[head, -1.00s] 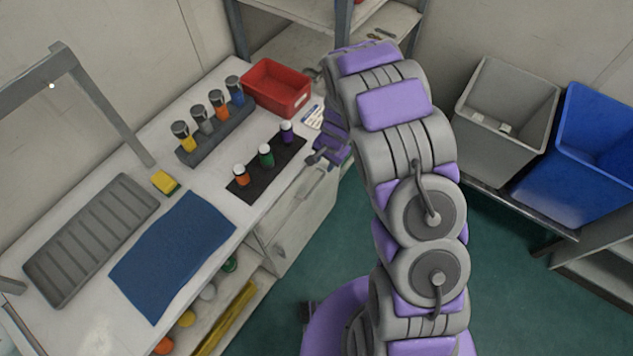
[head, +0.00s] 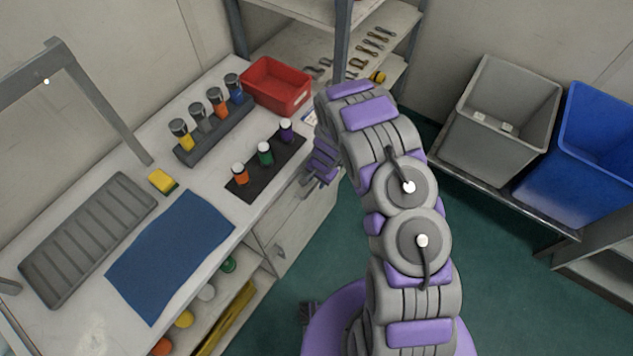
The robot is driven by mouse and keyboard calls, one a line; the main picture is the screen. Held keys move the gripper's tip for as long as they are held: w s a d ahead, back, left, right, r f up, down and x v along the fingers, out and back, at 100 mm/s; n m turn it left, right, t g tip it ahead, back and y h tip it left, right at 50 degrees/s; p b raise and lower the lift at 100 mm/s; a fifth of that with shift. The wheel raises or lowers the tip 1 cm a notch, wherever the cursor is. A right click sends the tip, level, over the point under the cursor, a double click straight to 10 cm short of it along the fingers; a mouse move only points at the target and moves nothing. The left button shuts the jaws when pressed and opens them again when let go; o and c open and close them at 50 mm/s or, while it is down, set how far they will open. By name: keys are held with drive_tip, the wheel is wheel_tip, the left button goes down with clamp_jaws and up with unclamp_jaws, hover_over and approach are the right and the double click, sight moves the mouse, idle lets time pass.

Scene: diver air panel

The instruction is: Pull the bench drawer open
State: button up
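The white bench (head: 85,230) runs along the left. Its pale drawer and cabinet front (head: 306,222) faces the floor on the right, and the drawer looks shut. A small handle shows lower on this front (head: 280,250). My gripper (head: 312,182) is beside the upper part of the front, just off the bench's right edge, pointing down toward it. The fingers are small and partly hidden by my arm, so I cannot tell whether they are open or touch a drawer handle.
On the bench are a black mat (head: 266,166) with three small bottles, a rack of capped cylinders (head: 214,133), a red bin (head: 276,86), a yellow sponge (head: 162,181) and a blue cloth (head: 170,255). Grey (head: 505,105) and blue (head: 590,160) bins stand right. Green floor is clear between.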

drive_tip(key=shift+w+a+f, duration=0.1)
drive_tip(key=shift+f, duration=0.4)
drive_tip(key=shift+w+a+f, duration=0.1)
drive_tip(key=shift+f, duration=0.35)
drive_tip(key=shift+c, duration=0.2)
clamp_jaws()
